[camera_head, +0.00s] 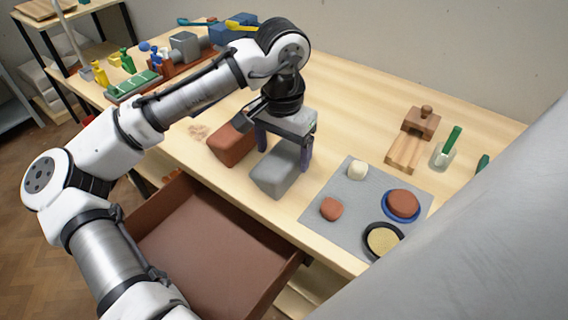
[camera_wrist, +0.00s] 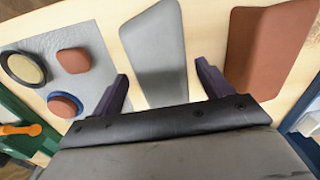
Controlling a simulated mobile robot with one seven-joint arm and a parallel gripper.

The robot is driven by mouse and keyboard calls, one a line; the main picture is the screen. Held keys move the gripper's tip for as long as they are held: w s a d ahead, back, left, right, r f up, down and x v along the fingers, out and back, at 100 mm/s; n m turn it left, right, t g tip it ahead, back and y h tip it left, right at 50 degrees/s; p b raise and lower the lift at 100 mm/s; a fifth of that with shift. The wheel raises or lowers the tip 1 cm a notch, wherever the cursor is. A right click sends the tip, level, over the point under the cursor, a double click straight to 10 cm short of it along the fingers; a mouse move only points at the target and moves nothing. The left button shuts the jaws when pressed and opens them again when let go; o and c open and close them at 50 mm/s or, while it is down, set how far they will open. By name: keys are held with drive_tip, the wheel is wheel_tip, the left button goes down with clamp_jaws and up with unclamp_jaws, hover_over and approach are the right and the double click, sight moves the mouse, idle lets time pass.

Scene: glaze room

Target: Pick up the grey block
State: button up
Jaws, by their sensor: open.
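The grey block (camera_head: 279,172) stands on the wooden table, just left of a grey mat, near the front edge. My gripper (camera_head: 283,151) is over it with its dark fingers open, one to each side of the block. In the wrist view the grey block (camera_wrist: 158,50) lies between the two spread fingertips of my gripper (camera_wrist: 163,80). Whether the fingers touch the block cannot be told. A reddish-brown block (camera_head: 231,143) stands close to its left; it also shows at the right of the wrist view (camera_wrist: 268,48).
The grey mat (camera_head: 333,222) holds a white lump (camera_head: 357,170), a red-brown piece (camera_head: 331,209) and two round dishes. An open drawer (camera_head: 150,215) juts out below the table's front. A wooden stand (camera_head: 405,152) is farther right. The table behind my gripper is mostly clear.

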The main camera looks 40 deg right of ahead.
sight(284, 154)
drive_tip(key=shift+d+f, duration=0.2)
drive_tip(key=shift+f, duration=1.5)
clamp_jaws()
